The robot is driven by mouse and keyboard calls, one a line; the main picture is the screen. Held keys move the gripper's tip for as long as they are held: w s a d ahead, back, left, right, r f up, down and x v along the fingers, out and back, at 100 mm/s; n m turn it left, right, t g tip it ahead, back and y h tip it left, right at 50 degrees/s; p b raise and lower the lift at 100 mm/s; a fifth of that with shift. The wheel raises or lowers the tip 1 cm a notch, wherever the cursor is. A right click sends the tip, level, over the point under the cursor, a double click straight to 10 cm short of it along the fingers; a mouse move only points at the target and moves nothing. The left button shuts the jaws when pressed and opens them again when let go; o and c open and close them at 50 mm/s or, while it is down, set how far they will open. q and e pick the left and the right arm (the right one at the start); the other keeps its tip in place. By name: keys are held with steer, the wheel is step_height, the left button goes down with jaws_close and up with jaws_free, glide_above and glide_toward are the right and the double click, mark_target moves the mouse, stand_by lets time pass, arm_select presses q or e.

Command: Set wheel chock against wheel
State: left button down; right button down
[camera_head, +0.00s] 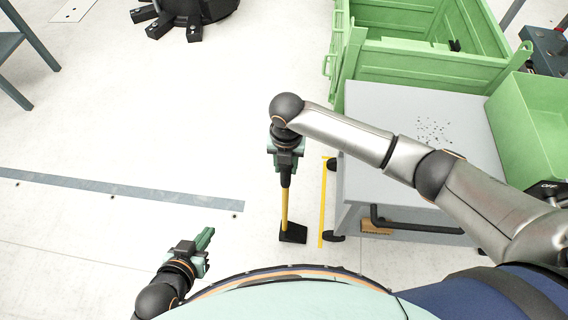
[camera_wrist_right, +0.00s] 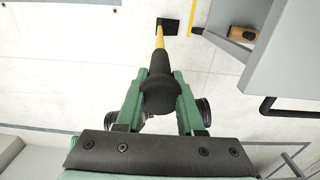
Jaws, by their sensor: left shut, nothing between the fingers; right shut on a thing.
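The wheel chock is a black block (camera_head: 293,233) on a yellow rod with a black grip; it also shows in the right wrist view (camera_wrist_right: 168,26). My right gripper (camera_head: 286,168) is shut on the black grip (camera_wrist_right: 160,88), and the rod points down to the floor. The block is at or near floor level; I cannot tell whether it touches. The cart's dark caster wheel (camera_head: 334,237) is right of the block, with a visible gap between them. My left gripper (camera_head: 204,239) is shut and empty at the lower left, away from the chock.
A grey-topped cart (camera_head: 400,120) stands at right, with another wheel (camera_head: 332,164) farther back. A yellow floor line (camera_head: 323,205) runs between chock and cart. Green bins (camera_head: 420,65) stand behind and right. A wooden piece (camera_head: 376,228) is under the cart.

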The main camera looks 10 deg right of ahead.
arm_select(q)
steer(key=shift+w+r, duration=0.2)
steer(key=shift+w, duration=0.05)
arm_select(e)
steer(key=d, duration=0.1)
steer(key=s+d+f, duration=0.1)
steer(key=d, duration=0.3)
steer(key=shift+s+d+f, duration=0.15)
steer(key=shift+s, duration=0.05)
stand_by(0.4)
arm_select(q)
steer(key=shift+s+f, duration=0.15)
steer(key=shift+s, duration=0.1)
arm_select(e)
steer(key=c, duration=0.7)
jaws_free()
steer(key=shift+c, duration=0.2)
steer(key=o, duration=0.3)
arm_select(q)
steer(key=r+p, duration=0.2)
steer(key=p, duration=0.1)
steer(key=shift+w+d+r, duration=0.1)
steer(key=shift+d, duration=0.1)
arm_select(e)
step_height(320, 180, up, 12)
steer(key=shift+r, duration=0.2)
